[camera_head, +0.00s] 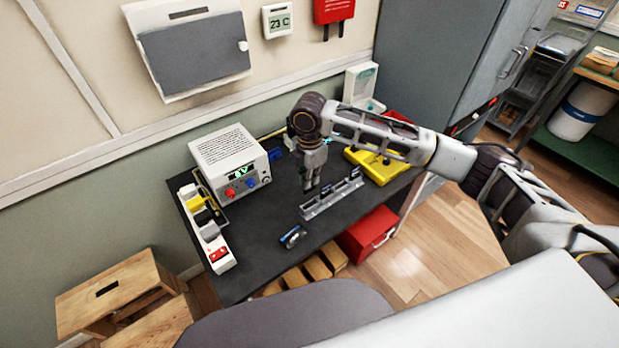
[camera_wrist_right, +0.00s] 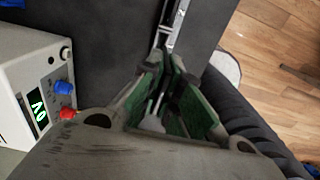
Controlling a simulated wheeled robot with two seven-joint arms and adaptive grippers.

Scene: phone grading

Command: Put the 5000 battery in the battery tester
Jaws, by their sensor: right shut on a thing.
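My right gripper (camera_head: 309,186) reaches down over the dark table, at the left end of a grey slotted rack (camera_head: 322,206). In the right wrist view my right gripper (camera_wrist_right: 165,75) has its green-padded fingers closed on a thin thing. That thing is mostly hidden between the fingers, and I cannot read a label or tell whether it is the 5000 battery. The rack (camera_wrist_right: 178,25) shows just beyond the fingertips. A long white device with yellow, grey and red parts (camera_head: 218,252) lies at the table's left edge; it may be the battery tester. My left gripper is out of view.
A white meter box (camera_head: 225,150) with a lit display and red and blue knobs stands at the back left. A yellow tray (camera_head: 379,168) is at the right. The table between rack and white device is mostly clear.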

